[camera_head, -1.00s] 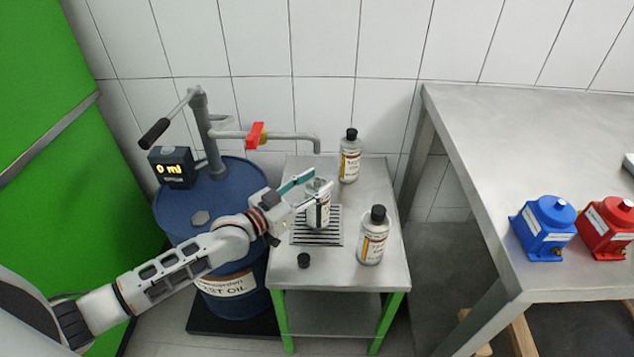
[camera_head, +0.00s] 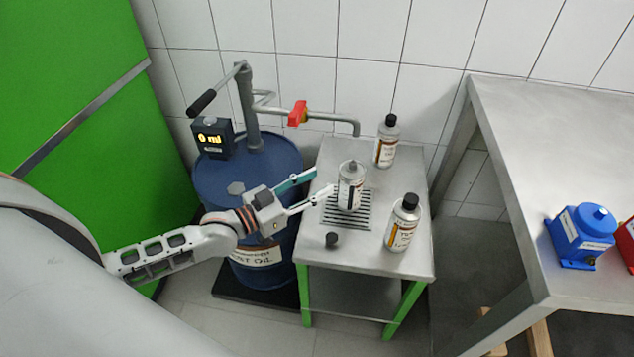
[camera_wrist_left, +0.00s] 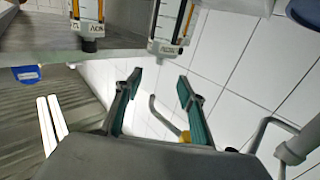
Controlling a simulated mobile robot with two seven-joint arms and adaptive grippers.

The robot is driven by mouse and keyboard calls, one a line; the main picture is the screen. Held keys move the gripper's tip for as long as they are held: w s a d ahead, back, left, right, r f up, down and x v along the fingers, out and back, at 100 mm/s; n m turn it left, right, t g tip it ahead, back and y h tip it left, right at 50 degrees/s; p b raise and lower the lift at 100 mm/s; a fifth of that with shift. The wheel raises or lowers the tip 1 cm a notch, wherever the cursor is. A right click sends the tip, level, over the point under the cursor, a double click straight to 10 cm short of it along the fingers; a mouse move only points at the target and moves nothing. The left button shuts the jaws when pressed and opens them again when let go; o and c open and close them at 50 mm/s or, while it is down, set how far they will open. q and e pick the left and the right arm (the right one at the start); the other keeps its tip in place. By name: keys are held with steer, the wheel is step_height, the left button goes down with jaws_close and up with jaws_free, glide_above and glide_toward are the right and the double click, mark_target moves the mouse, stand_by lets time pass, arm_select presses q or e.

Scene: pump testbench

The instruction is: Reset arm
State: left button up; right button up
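My left gripper (camera_head: 324,182) is open and empty, with its fingertips just left of an uncapped bottle (camera_head: 350,186). That bottle stands upright on the drain grate (camera_head: 362,214) of the small metal table (camera_head: 383,262). In the left wrist view, the open fingers of my left gripper (camera_wrist_left: 160,85) have nothing between them, and a bottle (camera_wrist_left: 172,30) shows beyond the tips. My right gripper is in neither view.
A capped bottle (camera_head: 387,140) stands at the table's back and another (camera_head: 402,223) at the front right. A black cap (camera_head: 332,240) lies near the front left. A blue drum (camera_head: 215,178) with a pump pipe and red valve (camera_head: 298,113) stands left. A blue pump (camera_head: 583,238) sits on the right bench (camera_head: 560,135).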

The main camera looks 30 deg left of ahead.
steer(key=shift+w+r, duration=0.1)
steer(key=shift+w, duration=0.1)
arm_select(q)
steer(key=s+d+f+g+y+p, duration=0.1)
steer(key=s+d+f+g+y, duration=0.1)
steer(key=s+f, duration=0.6)
steer(key=s+d+f+n+g+y+p, duration=0.1)
steer(key=s+d+f+g+y+p, duration=0.1)
steer(key=s+f, duration=0.6)
steer(key=s+d+g+y, duration=0.1)
steer(key=s+y, duration=0.1)
steer(key=s, duration=0.4)
steer(key=shift+s+d+f+n, duration=0.15)
steer(key=shift+s+f+n, duration=0.15)
steer(key=shift+s+f, duration=0.1)
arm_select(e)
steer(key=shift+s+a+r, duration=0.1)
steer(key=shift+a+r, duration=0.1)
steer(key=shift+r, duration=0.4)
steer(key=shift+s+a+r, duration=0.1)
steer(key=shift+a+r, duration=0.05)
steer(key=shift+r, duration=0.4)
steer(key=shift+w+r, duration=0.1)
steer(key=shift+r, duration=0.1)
